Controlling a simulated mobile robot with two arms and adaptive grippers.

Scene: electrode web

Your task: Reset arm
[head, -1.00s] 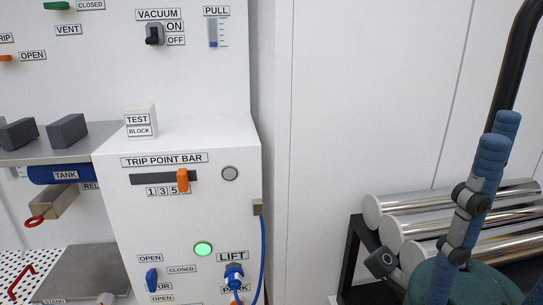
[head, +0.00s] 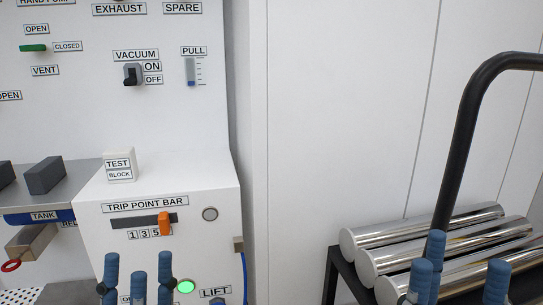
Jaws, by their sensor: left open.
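My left gripper (head: 138,268) rises from the bottom edge at the lower left of the head view. Its blue fingertips stand apart and point up, in front of the lower part of the white console, with nothing between them. They cover part of the labels there. My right gripper (head: 460,273) is at the lower right, in front of the metal rolls. Its blue fingers point up and are spread, with nothing seen between them. The palms of both grippers and most of both arms are out of view.
The white console carries the trip point bar slider (head: 165,223), a lit green button (head: 186,286) and a test block (head: 119,165). A vacuum switch (head: 133,74) is above. Shiny rolls (head: 420,230) lie on a black rack beside a black curved bar (head: 467,130). Bare wall fills the middle.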

